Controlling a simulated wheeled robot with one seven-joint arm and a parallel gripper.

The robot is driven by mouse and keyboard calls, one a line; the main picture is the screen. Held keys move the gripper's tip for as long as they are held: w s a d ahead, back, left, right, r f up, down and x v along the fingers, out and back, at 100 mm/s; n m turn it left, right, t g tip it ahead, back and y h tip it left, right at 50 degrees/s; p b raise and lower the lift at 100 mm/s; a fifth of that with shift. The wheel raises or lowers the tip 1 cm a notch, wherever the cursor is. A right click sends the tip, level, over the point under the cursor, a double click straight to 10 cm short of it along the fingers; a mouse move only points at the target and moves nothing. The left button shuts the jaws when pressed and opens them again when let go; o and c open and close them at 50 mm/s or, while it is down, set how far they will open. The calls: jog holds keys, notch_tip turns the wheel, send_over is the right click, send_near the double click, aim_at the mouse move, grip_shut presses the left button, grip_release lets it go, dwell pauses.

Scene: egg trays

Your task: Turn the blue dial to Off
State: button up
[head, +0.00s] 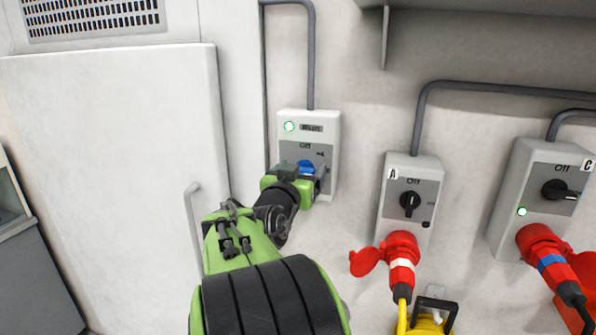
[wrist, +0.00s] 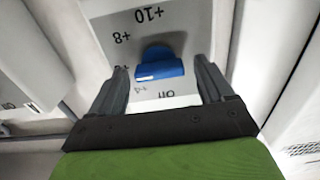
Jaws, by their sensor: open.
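The blue dial (head: 306,165) is on the grey face of a wall-mounted control box (head: 331,125) with a lit green lamp and a "Run" label. An "Off" label is printed above the dial in the head view. In the wrist view the dial (wrist: 160,68) sits between the two fingers of my gripper (wrist: 162,84), with a gap on each side. The face there reads upside down, with Off, +4, +8 and +10 around the dial. My gripper (head: 301,174) is open at the dial and hides part of the box's lower face. The dial's exact setting is hard to tell.
To the right are a switch box marked A (head: 413,166) and one marked C (head: 553,150), both with black knobs. Red plugs (head: 402,250) hang below them. A white door (head: 120,150) with a handle is at the left. Grey conduits run above the boxes.

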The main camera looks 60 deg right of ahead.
jog(key=c, duration=1)
jog(key=shift+c, duration=0.2)
jog(key=shift+n, duration=0.3)
jog(key=shift+w+f+n+p, duration=0.15)
jog(key=shift+n+p, duration=0.65)
jog(key=shift+n, duration=3.5)
jog(key=shift+w+f+n+p, duration=0.1)
jog(key=shift+n+p, duration=0.7)
jog(key=shift+n, duration=3.5)
jog(key=o, duration=1)
jog(key=shift+o, duration=0.2)
